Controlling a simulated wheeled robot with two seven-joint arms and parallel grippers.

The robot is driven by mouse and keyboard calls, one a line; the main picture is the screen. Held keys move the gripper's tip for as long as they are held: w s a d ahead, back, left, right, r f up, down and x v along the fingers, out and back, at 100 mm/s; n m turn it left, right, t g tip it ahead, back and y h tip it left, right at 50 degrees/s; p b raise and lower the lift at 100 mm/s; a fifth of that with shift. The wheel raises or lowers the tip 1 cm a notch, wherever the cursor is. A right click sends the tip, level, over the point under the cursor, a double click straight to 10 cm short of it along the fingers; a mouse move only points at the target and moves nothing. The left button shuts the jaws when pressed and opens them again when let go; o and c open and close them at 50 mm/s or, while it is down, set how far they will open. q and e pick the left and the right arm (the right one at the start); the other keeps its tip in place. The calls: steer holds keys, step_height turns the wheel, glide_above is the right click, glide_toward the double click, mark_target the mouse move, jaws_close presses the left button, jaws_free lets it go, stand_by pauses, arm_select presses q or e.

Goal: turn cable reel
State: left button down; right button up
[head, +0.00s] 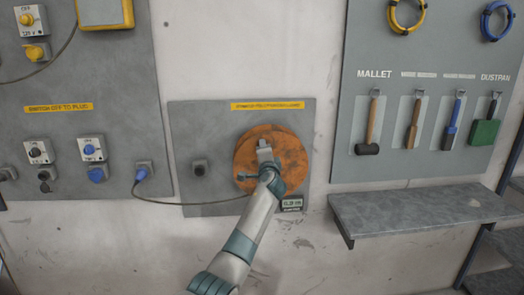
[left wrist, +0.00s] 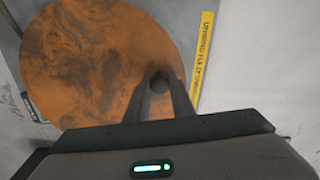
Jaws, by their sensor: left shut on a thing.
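The cable reel (head: 290,150) is a round, rust-orange disc on a grey wall panel (head: 205,130) in the head view. It fills much of the left wrist view (left wrist: 90,60). My left gripper (head: 262,145) is in front of the reel, near its upper middle. In the left wrist view my left gripper (left wrist: 160,85) is shut on a dark round knob (left wrist: 162,80) near the reel's edge. A cable (head: 190,203) runs from the reel's lower side left to a blue plug (head: 142,172). My right gripper is not in view.
A small display (head: 292,203) sits below the reel. Left is a panel with switches and sockets (head: 90,148). Right are a tool board (head: 400,165) with a mallet (head: 369,130) and dustpan (head: 485,130), and a grey shelf (head: 420,208) jutting out below it.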

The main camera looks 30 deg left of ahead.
arm_select(q)
steer(key=shift+r, duration=0.25)
steer(key=c, duration=1.6)
jaws_free()
steer(key=shift+c, duration=0.2)
steer(key=shift+o, duration=0.4)
steer(key=shift+a+f, duration=0.1)
steer(key=shift+f, duration=0.05)
steer(key=shift+s+f, duration=0.1)
steer(key=r+b+v, duration=0.1)
steer(key=b+v, duration=0.3)
steer(key=v, duration=1.3)
steer(key=shift+f+b, duration=0.3)
steer(key=shift+f, duration=0.05)
